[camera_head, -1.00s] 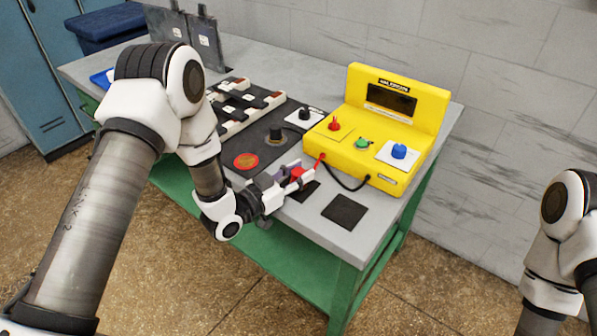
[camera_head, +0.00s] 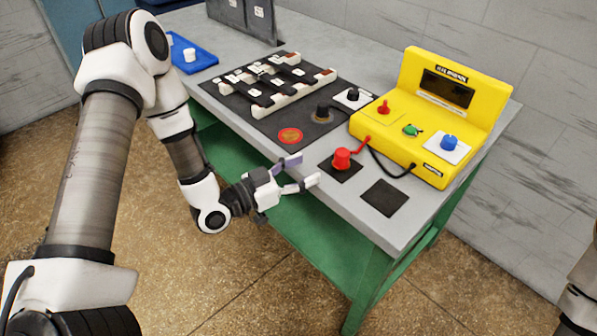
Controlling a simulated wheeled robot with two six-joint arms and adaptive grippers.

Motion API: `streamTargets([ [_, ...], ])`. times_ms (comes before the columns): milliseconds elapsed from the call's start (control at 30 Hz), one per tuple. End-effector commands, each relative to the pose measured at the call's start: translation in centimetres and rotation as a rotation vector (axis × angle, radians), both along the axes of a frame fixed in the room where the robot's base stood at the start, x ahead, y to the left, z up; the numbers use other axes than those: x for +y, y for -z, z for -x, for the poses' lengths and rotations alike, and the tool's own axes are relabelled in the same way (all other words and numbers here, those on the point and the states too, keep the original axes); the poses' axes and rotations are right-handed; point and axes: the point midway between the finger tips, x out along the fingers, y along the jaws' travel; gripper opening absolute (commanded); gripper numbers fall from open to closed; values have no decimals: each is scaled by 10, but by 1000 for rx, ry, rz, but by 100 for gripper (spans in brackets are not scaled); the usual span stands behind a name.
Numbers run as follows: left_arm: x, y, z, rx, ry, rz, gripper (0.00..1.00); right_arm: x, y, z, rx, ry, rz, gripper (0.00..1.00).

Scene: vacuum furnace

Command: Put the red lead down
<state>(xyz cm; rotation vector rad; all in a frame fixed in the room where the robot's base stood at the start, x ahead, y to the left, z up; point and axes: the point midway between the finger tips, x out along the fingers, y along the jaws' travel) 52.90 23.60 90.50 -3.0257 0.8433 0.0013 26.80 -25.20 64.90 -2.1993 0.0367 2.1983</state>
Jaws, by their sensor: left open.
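The red lead (camera_head: 342,158) stands on a black square pad (camera_head: 346,173) near the front edge of the grey table, with its red cable running to the yellow meter (camera_head: 432,118). My left gripper (camera_head: 303,172) is open and empty, in front of the table edge and to the left of the red lead, apart from it. My right gripper is not in view; only a bit of my right arm shows at the right edge.
A second black pad (camera_head: 384,198) is bare. A black knob (camera_head: 323,112), a red-orange disc (camera_head: 290,136) and a rack of white blocks (camera_head: 287,93) sit on a dark mat. A blue tray (camera_head: 188,57) lies at the back left.

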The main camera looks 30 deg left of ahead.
Motion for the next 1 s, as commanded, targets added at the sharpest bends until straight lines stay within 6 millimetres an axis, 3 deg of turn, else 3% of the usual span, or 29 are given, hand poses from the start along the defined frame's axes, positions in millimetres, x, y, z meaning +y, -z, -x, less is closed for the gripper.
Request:
streamTargets([
  [267,5,1,11,6,2,-2,59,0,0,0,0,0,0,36],
  [367,-2,30,16,125,-2,-32,59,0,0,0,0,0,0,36],
  [433,-9,74,29,313,-18,-77,59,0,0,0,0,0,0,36],
  [533,-13,155,75,693,-81,-170,59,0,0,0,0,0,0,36],
  [600,-8,205,128,982,-162,-242,59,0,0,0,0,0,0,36],
  [700,5,244,203,1314,-305,-331,59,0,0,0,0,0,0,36],
  [800,14,255,250,1495,-414,-380,59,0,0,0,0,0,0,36],
  [833,15,256,257,1522,-432,-389,59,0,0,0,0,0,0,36],
  [1000,17,257,262,1545,-454,-390,59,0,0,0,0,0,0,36],
])
